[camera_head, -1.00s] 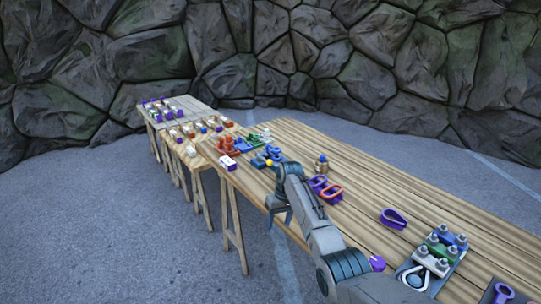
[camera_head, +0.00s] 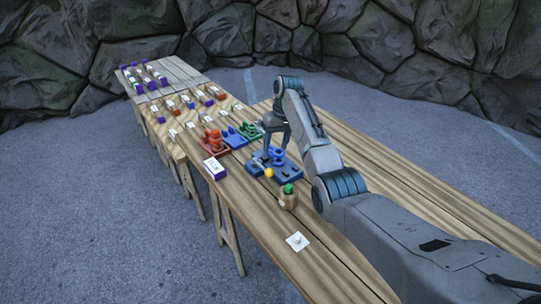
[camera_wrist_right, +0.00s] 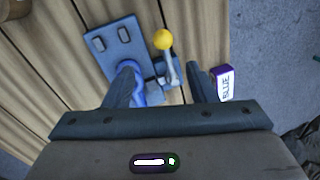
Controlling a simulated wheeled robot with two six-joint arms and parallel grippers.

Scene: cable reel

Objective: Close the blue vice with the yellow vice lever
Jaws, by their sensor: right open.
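The blue vice (camera_head: 287,174) stands on the long wooden table, seen in the head view. Its yellow lever knob (camera_head: 268,172) is at its front side. In the right wrist view, the vice's blue base plate (camera_wrist_right: 117,45) shows at upper left, and the yellow knob (camera_wrist_right: 163,39) sits on a grey lever between the fingertips and the top of the picture. My right gripper (camera_head: 277,146) is open above the vice; the wrist view shows its two fingers apart (camera_wrist_right: 160,76) with vice parts between them. Whether they touch the vice I cannot tell. My left gripper is out of view.
A purple-and-white box (camera_head: 214,169), labelled BLUE in the wrist view (camera_wrist_right: 225,83), stands by the table's front edge. A green-topped jar (camera_head: 288,197) and a white card (camera_head: 297,242) lie nearer. Red (camera_head: 211,139) and green (camera_head: 249,130) vices stand farther back.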

